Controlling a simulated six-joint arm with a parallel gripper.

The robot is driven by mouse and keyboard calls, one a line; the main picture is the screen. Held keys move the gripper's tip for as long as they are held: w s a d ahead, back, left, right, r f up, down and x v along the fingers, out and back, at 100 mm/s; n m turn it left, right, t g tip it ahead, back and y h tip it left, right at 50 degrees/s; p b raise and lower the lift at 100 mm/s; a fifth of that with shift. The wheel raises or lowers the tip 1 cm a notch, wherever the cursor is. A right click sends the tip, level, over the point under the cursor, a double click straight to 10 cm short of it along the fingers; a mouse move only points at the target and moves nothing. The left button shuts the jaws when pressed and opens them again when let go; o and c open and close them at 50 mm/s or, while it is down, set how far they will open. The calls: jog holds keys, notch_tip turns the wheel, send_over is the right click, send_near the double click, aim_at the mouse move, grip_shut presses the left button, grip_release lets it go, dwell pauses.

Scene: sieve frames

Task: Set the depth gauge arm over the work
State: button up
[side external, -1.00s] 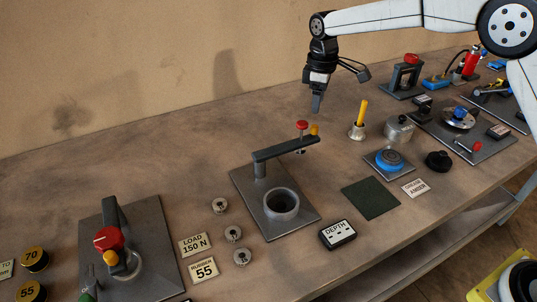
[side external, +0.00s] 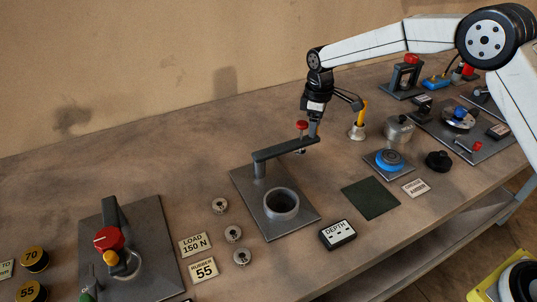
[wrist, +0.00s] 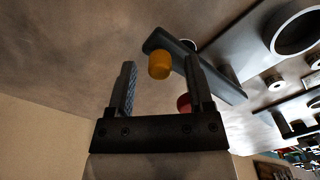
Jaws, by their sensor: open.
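The depth gauge arm (side external: 280,150) is a dark grey bar on a post on a grey base plate (side external: 300,221). It points to the back right, away from the round cup (side external: 281,210) on that plate. A red knob (side external: 302,125) stands near its free end. In the wrist view an orange knob (wrist: 159,68) on the arm shows between my fingers; in the side view my gripper hides it. My gripper (side external: 313,132) is open and points down at the arm's free end. In the wrist view its fingers (wrist: 160,80) stand either side of the orange knob, apart from it.
A black DEPTH display (side external: 338,235) sits in front of the plate. Several small metal discs (side external: 233,233) lie to its left. The back left table is clear.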

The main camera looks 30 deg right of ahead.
jog(key=shift+f, duration=0.25)
grip_shut()
jog(key=shift+r, duration=0.1)
dwell(1.2)
